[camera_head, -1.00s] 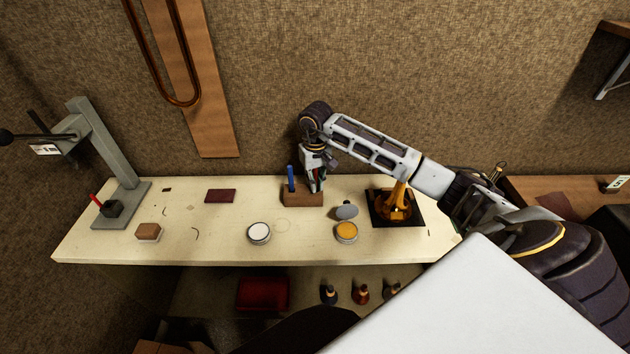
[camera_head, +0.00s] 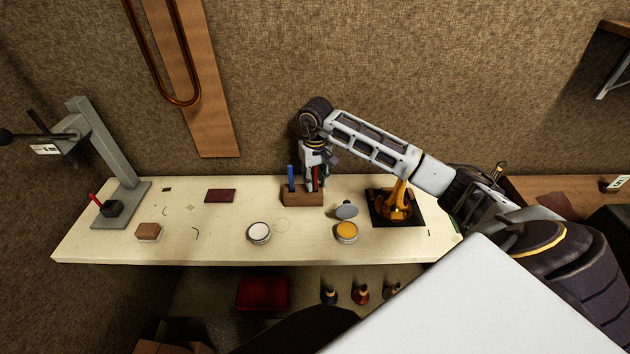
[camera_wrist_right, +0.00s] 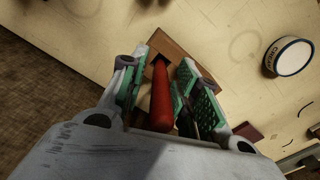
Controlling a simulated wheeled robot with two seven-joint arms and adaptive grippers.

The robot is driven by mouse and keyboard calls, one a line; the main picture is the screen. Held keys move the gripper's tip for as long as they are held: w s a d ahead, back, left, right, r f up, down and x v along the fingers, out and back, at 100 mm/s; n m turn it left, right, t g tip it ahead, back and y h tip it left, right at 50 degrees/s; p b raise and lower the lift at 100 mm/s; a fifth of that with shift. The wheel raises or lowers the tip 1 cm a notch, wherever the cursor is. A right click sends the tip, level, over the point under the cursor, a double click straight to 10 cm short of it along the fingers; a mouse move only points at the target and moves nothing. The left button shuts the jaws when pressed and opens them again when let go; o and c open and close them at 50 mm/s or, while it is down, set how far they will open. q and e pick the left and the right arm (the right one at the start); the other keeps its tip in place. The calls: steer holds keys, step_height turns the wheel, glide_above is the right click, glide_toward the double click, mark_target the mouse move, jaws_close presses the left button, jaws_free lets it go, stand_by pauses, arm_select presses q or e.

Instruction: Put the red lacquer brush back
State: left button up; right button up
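The red lacquer brush (camera_head: 315,178) stands with its lower end in a slot of the wooden holder (camera_head: 302,199), beside a blue-handled tool (camera_head: 291,178). In the right wrist view the red handle (camera_wrist_right: 161,98) runs down into a dark hole of the holder (camera_wrist_right: 180,60). My right gripper (camera_head: 316,187) is over the holder, and its green-padded fingers (camera_wrist_right: 162,90) are spread on either side of the handle. A gap shows at the left finger; whether the right finger touches the handle is unclear. My left gripper is not in view.
A white-topped tin (camera_head: 259,232), a yellow tin (camera_head: 346,232) and a grey oval piece (camera_head: 346,211) lie in front of the holder. An amber object stands on a black plate (camera_head: 414,217) to the right. A grey stand (camera_head: 118,160) is at the left.

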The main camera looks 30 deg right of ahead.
steer(key=shift+r+b, duration=1.1)
steer(key=shift+r, duration=4.45)
steer(key=shift+s+f, duration=0.1)
